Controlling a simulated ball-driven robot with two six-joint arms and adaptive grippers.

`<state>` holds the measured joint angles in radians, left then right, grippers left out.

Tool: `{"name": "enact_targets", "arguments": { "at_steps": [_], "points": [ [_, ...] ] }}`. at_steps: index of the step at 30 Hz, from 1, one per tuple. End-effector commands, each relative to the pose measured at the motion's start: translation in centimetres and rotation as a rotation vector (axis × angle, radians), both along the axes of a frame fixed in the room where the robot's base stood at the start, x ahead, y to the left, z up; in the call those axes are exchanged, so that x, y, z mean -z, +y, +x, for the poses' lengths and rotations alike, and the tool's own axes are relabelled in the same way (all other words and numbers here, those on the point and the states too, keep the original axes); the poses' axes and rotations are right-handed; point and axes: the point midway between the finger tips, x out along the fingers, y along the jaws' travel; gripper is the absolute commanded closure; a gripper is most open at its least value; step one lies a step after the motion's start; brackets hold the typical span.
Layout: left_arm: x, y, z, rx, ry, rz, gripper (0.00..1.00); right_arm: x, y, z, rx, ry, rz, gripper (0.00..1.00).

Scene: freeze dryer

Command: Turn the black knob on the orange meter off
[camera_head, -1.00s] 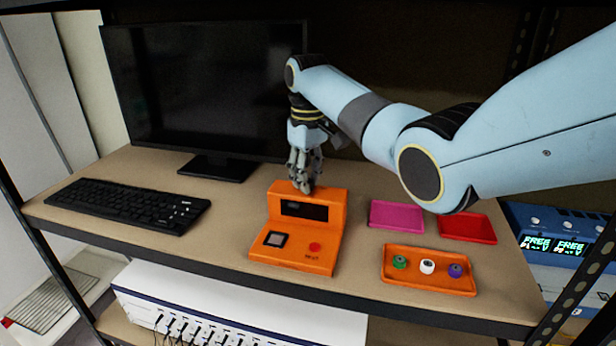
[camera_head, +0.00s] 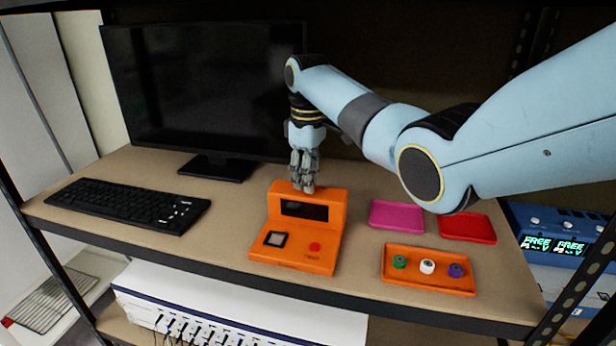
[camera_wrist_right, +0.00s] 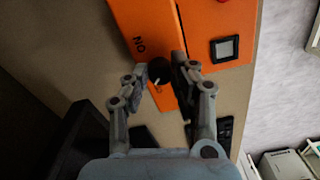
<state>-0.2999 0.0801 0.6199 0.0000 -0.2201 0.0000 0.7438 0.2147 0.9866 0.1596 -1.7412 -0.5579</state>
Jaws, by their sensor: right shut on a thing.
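The orange meter (camera_head: 328,228) stands on the shelf in the head view, with a dark display, a black square piece and a red button on its front. My right gripper (camera_head: 304,187) points down at the meter's raised back part. In the right wrist view, the black knob (camera_wrist_right: 159,72) with a small white mark sits on the orange meter (camera_wrist_right: 150,27) by the printed letters "ON". My right gripper (camera_wrist_right: 164,75) is shut on the knob, one finger on each side. In the head view the fingers hide the knob. My left gripper is not in view.
A dark monitor (camera_head: 205,90) stands behind the meter, and a black keyboard (camera_head: 128,205) lies to the left. On the right are a pink tray (camera_head: 397,216), a red tray (camera_head: 467,228) and an orange tray (camera_head: 425,285) with three small coloured pieces. Bare shelf lies between keyboard and meter.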

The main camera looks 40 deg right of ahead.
Motion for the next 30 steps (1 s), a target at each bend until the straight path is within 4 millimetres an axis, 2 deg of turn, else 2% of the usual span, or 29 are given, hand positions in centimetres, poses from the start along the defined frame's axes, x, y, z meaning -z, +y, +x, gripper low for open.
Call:
{"name": "enact_targets", "arguments": {
  "at_steps": [3, 4, 9, 16, 19, 30],
  "points": [
    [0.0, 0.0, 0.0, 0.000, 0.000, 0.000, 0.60, -0.2, 0.0, 0.1, 0.000, -0.004, 0.000, 1.00],
    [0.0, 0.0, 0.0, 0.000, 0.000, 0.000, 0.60, -0.2, 0.0, 0.1, 0.000, -0.005, 0.000, 0.73],
    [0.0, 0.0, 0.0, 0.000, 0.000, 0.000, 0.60, -0.1, 0.0, 0.1, 0.000, -0.003, 0.000, 0.53],
    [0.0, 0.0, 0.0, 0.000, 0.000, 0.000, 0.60, -0.1, 0.0, 0.0, 0.001, -0.001, 0.000, 0.53],
    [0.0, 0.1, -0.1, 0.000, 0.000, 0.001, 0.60, -0.8, 0.0, 0.1, 0.001, -0.004, -0.001, 0.53],
    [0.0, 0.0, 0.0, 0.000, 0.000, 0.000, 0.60, -6.7, 0.0, 0.2, 0.000, -0.005, 0.000, 0.53]
  ]
}}
